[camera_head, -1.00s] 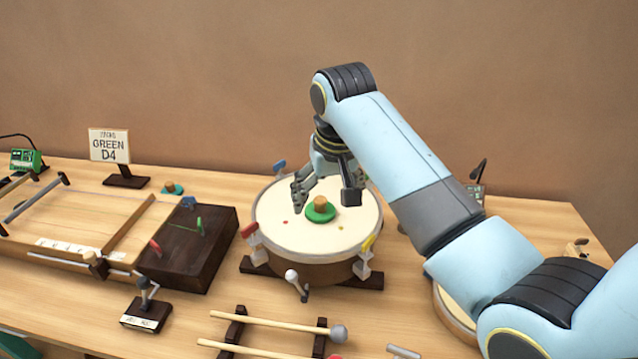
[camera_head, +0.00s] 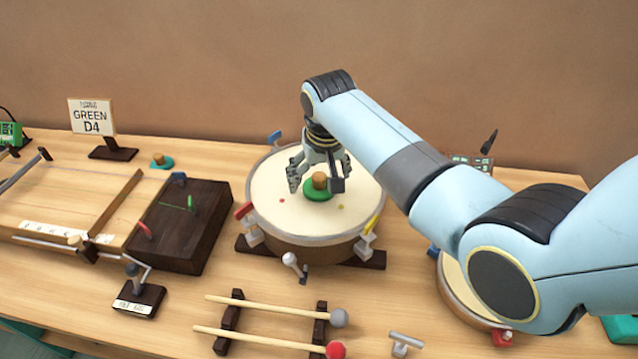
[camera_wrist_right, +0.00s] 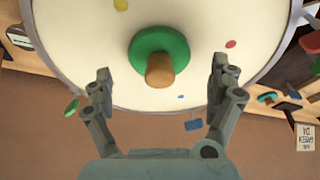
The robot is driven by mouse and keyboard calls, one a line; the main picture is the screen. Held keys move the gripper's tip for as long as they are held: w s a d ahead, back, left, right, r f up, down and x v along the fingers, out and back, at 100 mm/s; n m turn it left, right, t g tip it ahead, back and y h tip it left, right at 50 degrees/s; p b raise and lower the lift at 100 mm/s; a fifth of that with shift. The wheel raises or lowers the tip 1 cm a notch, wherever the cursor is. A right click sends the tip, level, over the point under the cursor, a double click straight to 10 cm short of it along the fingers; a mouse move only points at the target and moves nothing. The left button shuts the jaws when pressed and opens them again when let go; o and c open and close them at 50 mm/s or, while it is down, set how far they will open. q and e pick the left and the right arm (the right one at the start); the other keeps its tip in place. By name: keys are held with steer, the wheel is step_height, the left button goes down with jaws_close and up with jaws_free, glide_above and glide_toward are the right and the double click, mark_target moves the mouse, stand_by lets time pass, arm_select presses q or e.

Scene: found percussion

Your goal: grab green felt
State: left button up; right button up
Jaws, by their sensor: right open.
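The green felt (camera_head: 317,192) is a round green disc with a wooden knob (camera_head: 319,180) on top. It lies on the pale head of the drum (camera_head: 275,222), near its middle. In the right wrist view the felt (camera_wrist_right: 150,43) and its knob (camera_wrist_right: 160,71) show ahead of the fingers. My right gripper (camera_head: 317,184) is open above the drum, with its fingers on either side of the knob in the head view. In the wrist view the fingertips (camera_wrist_right: 162,75) are wide apart, with nothing between them touching. My left gripper is not in view.
Coloured clamps such as a yellow one (camera_head: 371,222) ring the drum. Another knobbed felt, teal (camera_head: 162,161), lies at the back left near a GREEN D4 sign (camera_head: 92,117). Two mallets (camera_head: 270,310) rest on a rack in front. A dark wooden box (camera_head: 190,235) stands left.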

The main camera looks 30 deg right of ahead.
steer(key=shift+x, duration=0.9)
steer(key=c, duration=1.3)
steer(key=shift+r, duration=0.1)
